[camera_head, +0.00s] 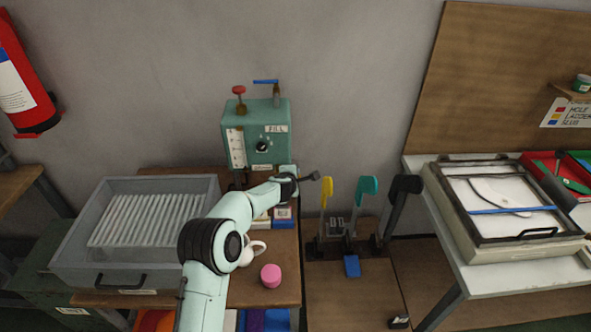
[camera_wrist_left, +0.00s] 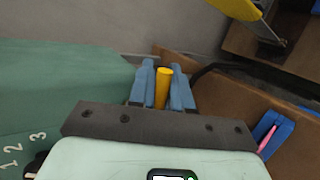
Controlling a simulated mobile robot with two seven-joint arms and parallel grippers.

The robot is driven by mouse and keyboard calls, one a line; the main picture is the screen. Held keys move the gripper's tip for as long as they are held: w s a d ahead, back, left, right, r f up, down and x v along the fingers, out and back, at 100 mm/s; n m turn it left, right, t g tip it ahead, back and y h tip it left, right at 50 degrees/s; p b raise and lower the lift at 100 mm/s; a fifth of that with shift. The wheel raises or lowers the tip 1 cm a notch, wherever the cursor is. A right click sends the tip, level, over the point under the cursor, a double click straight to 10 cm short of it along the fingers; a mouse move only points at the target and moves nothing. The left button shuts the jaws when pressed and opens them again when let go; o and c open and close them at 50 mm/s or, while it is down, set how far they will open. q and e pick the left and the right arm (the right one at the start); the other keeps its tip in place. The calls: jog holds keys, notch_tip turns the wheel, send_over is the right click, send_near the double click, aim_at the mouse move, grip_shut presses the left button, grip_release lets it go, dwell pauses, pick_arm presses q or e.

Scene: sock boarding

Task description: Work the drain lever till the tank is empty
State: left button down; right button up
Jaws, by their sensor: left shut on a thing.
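The tank (camera_head: 283,125) is a green box on the back of the brown bench, with a gauge strip (camera_head: 237,148) and a dial (camera_head: 262,145) on its front. A blue lever (camera_head: 265,81) and a red knob (camera_head: 238,89) stand on top. My left gripper (camera_head: 312,177) is at the tank's lower right. In the wrist view its blue fingers (camera_wrist_left: 163,84) are shut on a short yellow handle, which appears to be the drain lever (camera_wrist_left: 163,88). The lever's base is hidden. The liquid level cannot be read. My right gripper is not in view.
Yellow, teal and black upright levers (camera_head: 367,190) stand to the right of the gripper. A grey tray (camera_head: 70,262) with white ribs is at the left. A white teapot (camera_head: 257,247) and a pink cup (camera_head: 271,275) lie near my arm.

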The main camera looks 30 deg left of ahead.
pick_arm(q)
jog(key=shift+f+m+y+p, duration=0.25)
jog(key=shift+m+y+p, duration=0.05)
jog(key=shift+p, duration=0.1)
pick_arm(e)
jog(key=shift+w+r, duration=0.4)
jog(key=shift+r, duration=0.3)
pick_arm(q)
jog(key=c, duration=1.4)
grip_release()
